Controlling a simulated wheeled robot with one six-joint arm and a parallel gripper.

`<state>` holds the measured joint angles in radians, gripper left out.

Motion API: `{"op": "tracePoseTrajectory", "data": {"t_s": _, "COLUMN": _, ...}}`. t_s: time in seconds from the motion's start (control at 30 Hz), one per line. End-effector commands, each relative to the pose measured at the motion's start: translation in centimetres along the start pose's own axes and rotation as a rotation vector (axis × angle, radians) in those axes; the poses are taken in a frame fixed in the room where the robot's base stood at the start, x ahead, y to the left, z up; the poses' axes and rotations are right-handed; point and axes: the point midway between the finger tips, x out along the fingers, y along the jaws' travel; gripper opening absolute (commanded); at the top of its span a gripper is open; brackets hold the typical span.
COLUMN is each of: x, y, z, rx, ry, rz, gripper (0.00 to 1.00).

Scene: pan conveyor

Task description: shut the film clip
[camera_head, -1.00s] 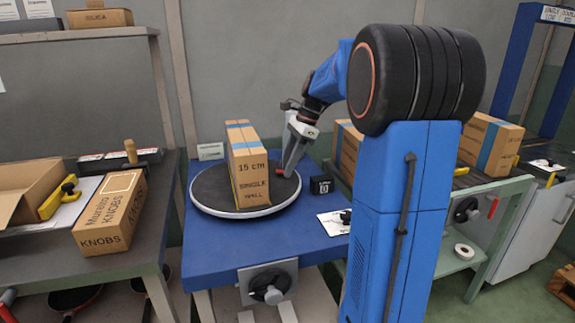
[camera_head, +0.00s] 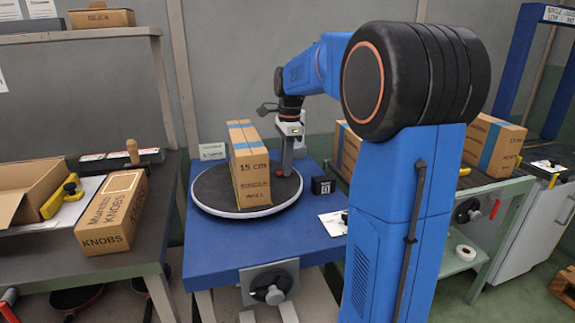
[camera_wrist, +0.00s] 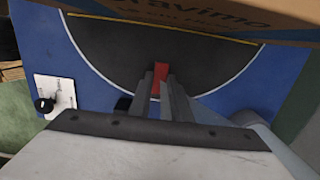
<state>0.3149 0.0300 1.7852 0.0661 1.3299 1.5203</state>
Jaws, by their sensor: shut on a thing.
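A small red piece (camera_wrist: 161,78) shows at my fingertips in the wrist view, above the dark turntable disc; it may be the film clip, but its shape is mostly hidden. My gripper (camera_wrist: 160,88) is shut on it. In the head view my gripper (camera_head: 286,172) points straight down beside the right face of a tall cardboard box (camera_head: 252,182), and the red piece is hidden there. The box stands upright on the round turntable (camera_head: 215,202) with a pale rim.
A small black cube (camera_head: 323,185) and a white card (camera_head: 333,224) lie on the blue table (camera_head: 235,245) right of the turntable. A small sign (camera_head: 213,151) stands behind it. More boxes stand on the right-hand bench (camera_head: 490,190) and the left bench.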

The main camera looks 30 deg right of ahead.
Motion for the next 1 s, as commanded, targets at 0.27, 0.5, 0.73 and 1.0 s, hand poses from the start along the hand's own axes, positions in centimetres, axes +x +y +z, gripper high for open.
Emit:
{"op": "tracePoseTrajectory", "data": {"t_s": 0.27, "x": 0.12, "y": 0.04, "z": 0.33, "rx": -0.002, "ry": 0.102, "rz": 0.002, "gripper": 0.0}}
{"op": "tracePoseTrajectory", "data": {"t_s": 0.5, "x": 0.11, "y": 0.03, "z": 0.29, "rx": 0.0, "ry": 0.107, "rz": 0.001, "gripper": 0.0}}
{"op": "tracePoseTrajectory", "data": {"t_s": 0.73, "x": 0.08, "y": 0.02, "z": 0.3, "rx": 0.0, "ry": 0.106, "rz": 0.001, "gripper": 0.36}}
{"op": "tracePoseTrajectory", "data": {"t_s": 1.0, "x": -0.09, "y": 0.0, "z": 0.33, "rx": 0.0, "ry": 0.106, "rz": -0.001, "gripper": 0.36}}
